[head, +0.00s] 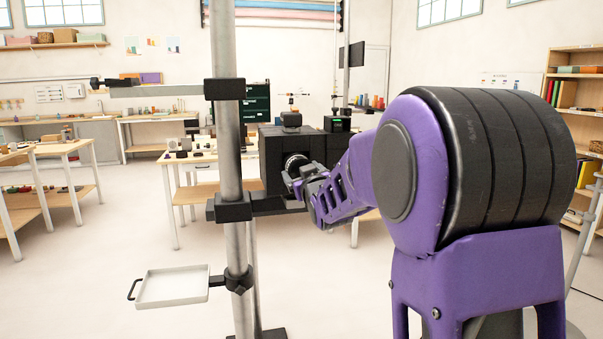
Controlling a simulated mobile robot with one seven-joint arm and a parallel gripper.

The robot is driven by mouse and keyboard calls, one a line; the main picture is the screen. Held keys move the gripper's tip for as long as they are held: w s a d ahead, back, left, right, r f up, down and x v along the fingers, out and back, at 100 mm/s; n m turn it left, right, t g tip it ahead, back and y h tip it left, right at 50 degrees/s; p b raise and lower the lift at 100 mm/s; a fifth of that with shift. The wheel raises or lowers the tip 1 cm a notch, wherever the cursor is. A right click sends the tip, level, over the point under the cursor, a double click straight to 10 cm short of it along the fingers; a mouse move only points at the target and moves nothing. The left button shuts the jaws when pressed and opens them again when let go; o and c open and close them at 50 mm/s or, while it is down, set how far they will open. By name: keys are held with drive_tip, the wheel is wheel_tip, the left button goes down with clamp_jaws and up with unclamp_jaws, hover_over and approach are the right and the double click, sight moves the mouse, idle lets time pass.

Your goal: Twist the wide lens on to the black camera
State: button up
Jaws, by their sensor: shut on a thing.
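The black camera (273,156) is a large boxy body beside the grey upright pole, at the middle of the head view. The wide lens (295,162) is a dark round barrel with a lighter ring at the camera's front face. My gripper (301,180) is at the lens from the lower right and is shut on it. The fingers and wrist hide part of the lens and the camera's lower right. I cannot tell from here whether the lens is seated on the mount or just touching it.
The grey pole (229,130) stands just left of the camera, with a black bracket arm (268,204) below it. A white tray (172,288) with a black handle is clamped low on the pole. A wooden table (200,188) stands behind. Open floor lies at the front left.

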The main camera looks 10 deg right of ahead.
drive_tip(key=shift+w, duration=0.1)
idle(0.3)
drive_tip(key=shift+r+m, duration=0.1)
drive_tip(key=shift+m, duration=1.4)
drive_tip(key=shift+m, duration=1.5)
drive_tip(key=shift+a+m, duration=0.1)
drive_tip(key=shift+m, duration=1.4)
